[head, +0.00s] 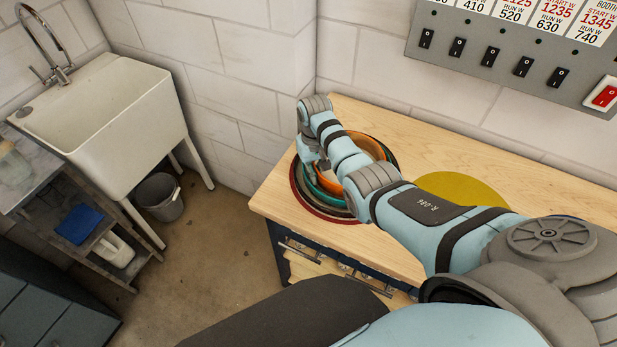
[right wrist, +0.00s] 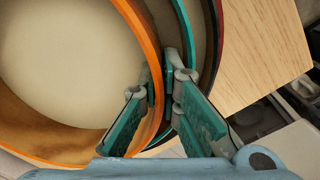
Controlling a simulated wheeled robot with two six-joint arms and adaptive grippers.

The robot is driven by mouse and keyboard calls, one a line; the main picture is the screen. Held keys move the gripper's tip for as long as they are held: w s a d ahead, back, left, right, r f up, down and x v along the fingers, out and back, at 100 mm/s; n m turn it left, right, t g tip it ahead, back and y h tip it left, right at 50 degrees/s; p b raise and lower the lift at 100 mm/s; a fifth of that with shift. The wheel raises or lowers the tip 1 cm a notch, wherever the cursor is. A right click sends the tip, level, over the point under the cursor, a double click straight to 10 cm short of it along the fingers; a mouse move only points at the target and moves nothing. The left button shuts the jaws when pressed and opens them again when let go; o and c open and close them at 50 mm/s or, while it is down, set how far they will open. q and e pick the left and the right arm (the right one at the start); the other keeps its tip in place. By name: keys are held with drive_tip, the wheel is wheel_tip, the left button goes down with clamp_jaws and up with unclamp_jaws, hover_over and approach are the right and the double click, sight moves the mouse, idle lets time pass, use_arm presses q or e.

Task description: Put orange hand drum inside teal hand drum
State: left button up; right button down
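The orange hand drum (head: 373,143) is a round hoop at the left end of the bench, partly hidden by my right arm. It lies within the outline of the wider teal hand drum (head: 311,184); whether it rests on the bottom cannot be told. In the right wrist view the orange drum (right wrist: 149,42) is nearer the camera and off to the left of the teal rim (right wrist: 187,35). My right gripper (right wrist: 160,90) has one finger inside the orange wall and one outside, close against it, appearing shut on it. My left gripper is out of view.
A dark red ring (head: 318,212) surrounds the teal drum near the wooden bench's (head: 270,195) left edge. A yellow disc (head: 465,187) lies right of the drums, partly behind my arm. A switch panel (head: 500,50) hangs above. A sink (head: 105,115) stands left.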

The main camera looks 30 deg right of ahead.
drive_tip(key=shift+w+f+p, duration=0.15)
drive_tip(key=shift+f+p, duration=0.15)
drive_tip(key=shift+f, duration=0.25)
drive_tip(key=c, duration=2.1)
unclamp_jaws()
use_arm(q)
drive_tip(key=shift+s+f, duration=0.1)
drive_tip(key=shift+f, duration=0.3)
